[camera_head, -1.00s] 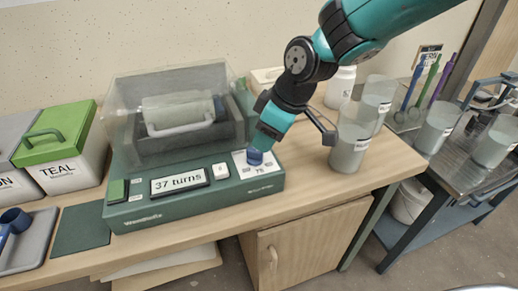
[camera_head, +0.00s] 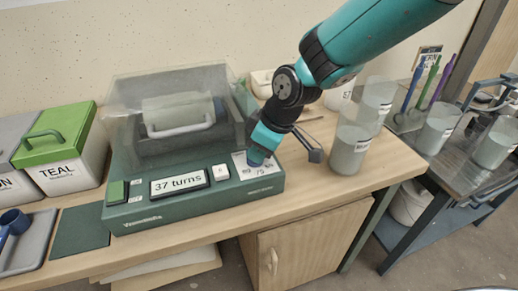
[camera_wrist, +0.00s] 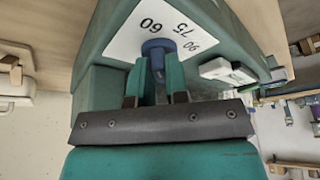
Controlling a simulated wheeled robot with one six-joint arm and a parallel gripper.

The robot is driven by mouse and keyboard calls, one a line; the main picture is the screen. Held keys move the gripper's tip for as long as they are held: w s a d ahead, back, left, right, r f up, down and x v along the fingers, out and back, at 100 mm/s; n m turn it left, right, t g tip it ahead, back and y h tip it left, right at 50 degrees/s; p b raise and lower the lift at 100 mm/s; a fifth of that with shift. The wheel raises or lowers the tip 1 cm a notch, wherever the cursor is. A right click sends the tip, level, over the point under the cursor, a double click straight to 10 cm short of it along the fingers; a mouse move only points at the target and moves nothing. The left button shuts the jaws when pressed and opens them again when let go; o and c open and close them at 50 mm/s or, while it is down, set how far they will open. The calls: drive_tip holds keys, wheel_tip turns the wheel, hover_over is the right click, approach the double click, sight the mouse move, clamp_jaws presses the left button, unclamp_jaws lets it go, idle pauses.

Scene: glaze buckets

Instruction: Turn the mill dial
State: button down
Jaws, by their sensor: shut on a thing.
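The mill (camera_head: 200,205) is a dark green machine on the wooden bench, with a clear hood over a pale roller. Its display (camera_head: 179,183) reads "37 turns". The dial (camera_wrist: 157,46) is a small blue knob on a white plate marked 60, 75 and 90. In the head view the dial (camera_head: 256,158) is at the mill's front right corner, partly covered by my gripper (camera_head: 260,150). In the wrist view my gripper (camera_wrist: 158,68) has its two teal fingers on either side of the knob, shut on it. Which mark the dial points to cannot be told.
Translucent buckets (camera_head: 349,150) stand close to the right of my wrist. A green-lidded TEAL bin (camera_head: 68,160) stands at the left.

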drive_tip(key=shift+m, duration=0.3)
drive_tip(key=m, duration=0.1)
drive_tip(key=m+t+h, duration=0.1)
drive_tip(key=m, duration=0.1)
drive_tip(key=m+p, duration=0.1)
drive_tip(key=shift+s+a+t, duration=0.2)
drive_tip(key=shift+s+t, duration=0.05)
drive_tip(key=shift+t, duration=0.05)
drive_tip(key=m+h, duration=0.1)
drive_tip(key=m, duration=0.3)
drive_tip(key=shift+s+a+m+t+h+p, duration=0.1)
drive_tip(key=shift+a+m+t+h+p, duration=0.05)
drive_tip(key=shift+m+t+h+p, duration=0.25)
drive_tip(key=m, duration=0.2)
drive_tip(key=m+h, duration=0.2)
drive_tip(key=m, duration=0.1)
drive_tip(key=shift+a+m+p, duration=0.25)
drive_tip(key=shift+m+p, duration=0.05)
drive_tip(key=shift+a+m+g+h, duration=0.15)
drive_tip(key=shift+m+h, duration=0.3)
drive_tip(key=shift+m, duration=0.8)
drive_tip(key=shift+a+m+g+h, duration=0.15)
drive_tip(key=shift+m+h, duration=0.3)
drive_tip(key=shift+m, duration=0.8)
drive_tip(key=shift+d, duration=0.1)
drive_tip(key=c, duration=1.1)
unclamp_jaws()
